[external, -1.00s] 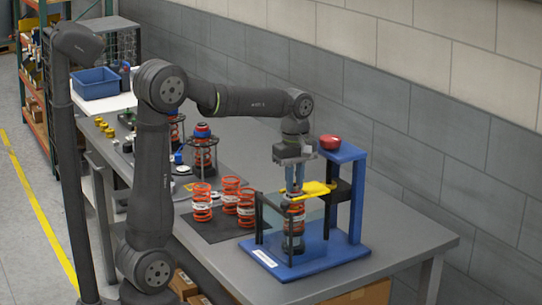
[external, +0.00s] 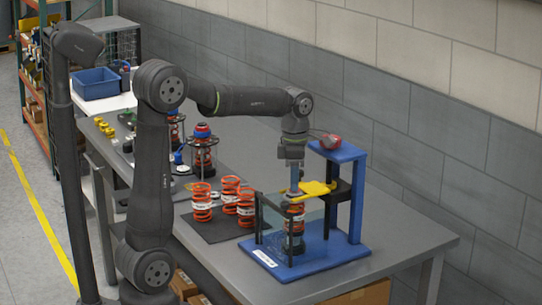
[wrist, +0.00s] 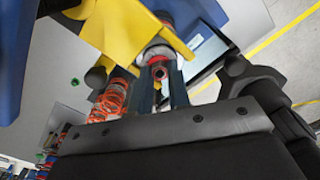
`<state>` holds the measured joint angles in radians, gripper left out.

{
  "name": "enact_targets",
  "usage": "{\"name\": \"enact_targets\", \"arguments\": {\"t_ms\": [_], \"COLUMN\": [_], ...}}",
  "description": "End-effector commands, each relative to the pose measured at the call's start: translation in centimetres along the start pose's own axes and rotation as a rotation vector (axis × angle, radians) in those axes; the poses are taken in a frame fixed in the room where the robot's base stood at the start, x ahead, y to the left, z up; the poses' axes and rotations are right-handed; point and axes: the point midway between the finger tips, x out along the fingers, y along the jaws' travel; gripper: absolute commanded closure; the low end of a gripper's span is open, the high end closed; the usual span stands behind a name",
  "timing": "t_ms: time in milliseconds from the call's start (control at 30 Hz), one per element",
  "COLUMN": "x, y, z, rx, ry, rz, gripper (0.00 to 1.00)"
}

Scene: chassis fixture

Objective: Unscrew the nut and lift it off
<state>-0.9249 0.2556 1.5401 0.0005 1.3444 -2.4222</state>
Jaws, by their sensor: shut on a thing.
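The orange spring-and-damper assembly (external: 295,222) stands upright in the blue fixture (external: 340,250), below a yellow forked plate (external: 318,188). My gripper (external: 296,190) points straight down at the top of the assembly, at the yellow plate's fork. In the wrist view, my gripper's two fingers (wrist: 160,80) are closed in on the small nut (wrist: 159,72) at the rod's top, one on each side. The yellow plate also shows in the wrist view (wrist: 118,32). The nut is hidden by the fingers in the external view, and its thread cannot be seen.
Black posts and a clear panel guard the fixture's front. Several orange springs (external: 230,193) stand on a dark mat to the left. The table's right front is clear.

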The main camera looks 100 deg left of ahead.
Motion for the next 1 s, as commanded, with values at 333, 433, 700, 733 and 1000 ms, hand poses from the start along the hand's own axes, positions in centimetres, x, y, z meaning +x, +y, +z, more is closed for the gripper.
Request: {"name": "enact_targets", "arguments": {"t_ms": [333,433,700,733,1000], "x": [0.08,0.09,0.12,0.11,-0.05], "y": [-0.03,-0.03,-0.05,-0.05,-0.03], "z": [-0.03,-0.03,-0.04,-0.03,-0.02], "rx": [-0.300,-0.312,-0.310,-0.309,-0.309], "ry": [0.003,0.003,0.004,0.004,0.002], "rz": [-0.002,-0.002,-0.003,-0.003,-0.001], "gripper": [1.00,1.00,0.62,0.58,0.58]}}
